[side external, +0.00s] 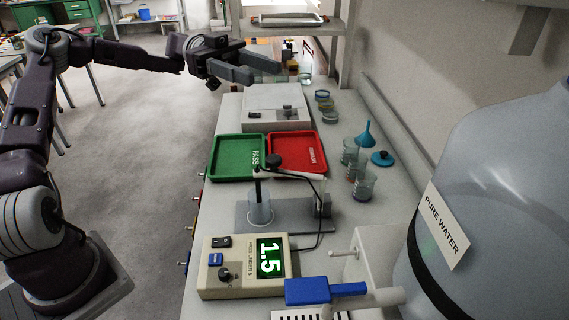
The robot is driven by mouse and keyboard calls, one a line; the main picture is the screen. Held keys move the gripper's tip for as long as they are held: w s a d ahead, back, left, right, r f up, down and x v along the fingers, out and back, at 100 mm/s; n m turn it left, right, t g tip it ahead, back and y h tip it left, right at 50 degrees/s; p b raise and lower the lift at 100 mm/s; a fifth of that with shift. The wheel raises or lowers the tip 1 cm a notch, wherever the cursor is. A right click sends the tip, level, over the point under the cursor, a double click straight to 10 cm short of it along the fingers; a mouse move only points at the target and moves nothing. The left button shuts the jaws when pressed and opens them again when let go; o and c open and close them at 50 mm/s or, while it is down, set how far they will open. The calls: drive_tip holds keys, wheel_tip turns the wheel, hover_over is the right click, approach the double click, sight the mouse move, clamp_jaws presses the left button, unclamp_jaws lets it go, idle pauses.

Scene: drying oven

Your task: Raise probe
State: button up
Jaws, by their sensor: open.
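The probe (258,189) is a thin dark rod hanging from a holder arm with a black knob (273,161). Its lower end is down inside a clear beaker (261,212) on a grey stand base (236,216). A black cable runs from the holder towards the beige meter (219,261), whose green display reads 1.5. My gripper (267,71) is open and empty, with its two grey fingers spread. It is in the air at the far end of the bench, well away from the probe.
A green PASS tray (226,157) and a red tray (309,149) lie behind the probe stand. A white box-like device (262,99) stands beyond them. Several small glass vessels and a blue funnel (366,134) are at right. A large water bottle (500,190) fills the right foreground.

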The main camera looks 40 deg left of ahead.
approach(279, 162)
drive_tip(key=d, duration=1.1)
drive_tip(key=shift+f, duration=0.1)
drive_tip(key=shift+d, duration=0.25)
drive_tip(key=shift+c, duration=0.4)
clamp_jaws()
